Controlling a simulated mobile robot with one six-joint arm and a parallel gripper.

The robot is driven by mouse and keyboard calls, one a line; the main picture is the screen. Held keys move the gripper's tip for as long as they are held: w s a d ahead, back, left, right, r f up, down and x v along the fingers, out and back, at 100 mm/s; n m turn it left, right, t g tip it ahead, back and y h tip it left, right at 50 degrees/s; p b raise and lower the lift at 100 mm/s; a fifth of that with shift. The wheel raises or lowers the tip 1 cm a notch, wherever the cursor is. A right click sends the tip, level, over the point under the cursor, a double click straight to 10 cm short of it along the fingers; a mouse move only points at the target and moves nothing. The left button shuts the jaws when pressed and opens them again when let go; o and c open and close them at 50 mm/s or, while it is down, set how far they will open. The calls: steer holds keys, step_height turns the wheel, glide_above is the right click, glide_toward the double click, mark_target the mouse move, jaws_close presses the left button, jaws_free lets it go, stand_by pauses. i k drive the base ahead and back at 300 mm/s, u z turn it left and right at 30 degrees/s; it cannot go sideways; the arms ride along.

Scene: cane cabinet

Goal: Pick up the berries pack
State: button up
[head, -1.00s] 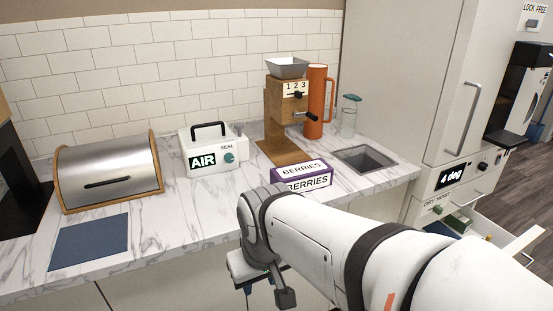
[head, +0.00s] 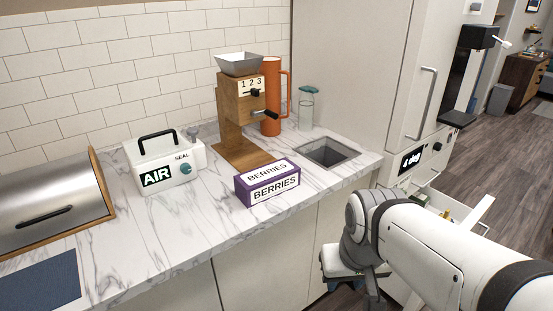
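The berries pack (head: 267,183) is a purple box with white "BERRIES" labels. It lies on the marble counter, near the front edge, in front of the wooden grinder. My gripper (head: 355,287) hangs at the end of my white arm, in front of the counter and below its top, to the right of and nearer than the pack. It does not touch the pack. Its fingers are partly hidden and point down and away, so I cannot tell how far apart they are.
A wooden grinder (head: 236,115), orange mug (head: 272,95), glass bottle (head: 306,110) and square sink opening (head: 327,152) lie behind the pack. The AIR sealer (head: 165,165) and bread box (head: 50,205) stand left. An open drawer (head: 467,218) juts out at right.

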mark_target(257, 185)
steer(key=u, duration=0.05)
steer(key=i, duration=1)
steer(key=z, duration=0.05)
